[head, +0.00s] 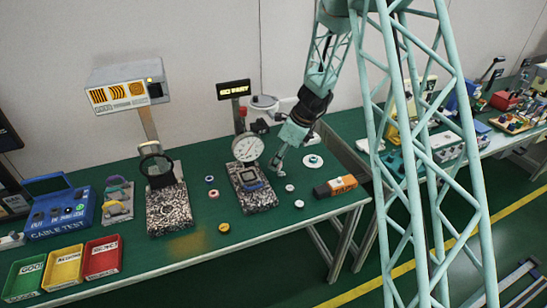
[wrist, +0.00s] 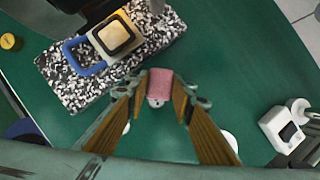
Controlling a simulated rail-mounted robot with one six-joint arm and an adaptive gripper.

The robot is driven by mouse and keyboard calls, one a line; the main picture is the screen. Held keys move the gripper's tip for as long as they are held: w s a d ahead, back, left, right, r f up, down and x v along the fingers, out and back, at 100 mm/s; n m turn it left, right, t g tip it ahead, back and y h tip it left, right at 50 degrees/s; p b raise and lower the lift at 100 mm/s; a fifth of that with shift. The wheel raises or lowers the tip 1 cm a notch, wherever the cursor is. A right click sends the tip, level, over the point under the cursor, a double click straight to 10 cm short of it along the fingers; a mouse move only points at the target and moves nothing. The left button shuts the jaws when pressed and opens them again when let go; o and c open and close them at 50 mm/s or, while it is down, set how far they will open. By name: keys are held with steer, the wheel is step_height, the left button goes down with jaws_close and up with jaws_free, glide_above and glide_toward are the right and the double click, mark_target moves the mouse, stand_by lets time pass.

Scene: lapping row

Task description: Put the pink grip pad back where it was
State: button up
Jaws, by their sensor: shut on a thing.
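My gripper (head: 277,168) is over the green bench, just right of the granite block with the dial gauge. In the wrist view my gripper (wrist: 160,86) has its fingers shut on the pink grip pad (wrist: 159,78), which sits between the fingertips. A small white round piece (wrist: 154,102) shows just below the pad in that view; I cannot tell whether they touch. In the head view the pad is too small or hidden to make out. A grey rack (head: 118,212) with several coloured pieces stands at the left of the bench.
The speckled granite block (wrist: 75,90) bears a square frame and blue handle. The dial gauge (head: 247,149) stands close to my gripper. Green, yellow and red trays (head: 102,272) are front left.

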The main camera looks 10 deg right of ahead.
steer(key=w, duration=0.7)
steer(key=shift+w+d+f, duration=0.25)
steer(key=shift+w+f, duration=0.15)
steer(key=shift+f+b, duration=0.8)
steer(key=shift+f, duration=0.95)
steer(key=shift+f, duration=0.15)
steer(key=o, duration=0.9)
steer(key=shift+p+v, duration=1.35)
steer(key=shift+v, duration=4.8)
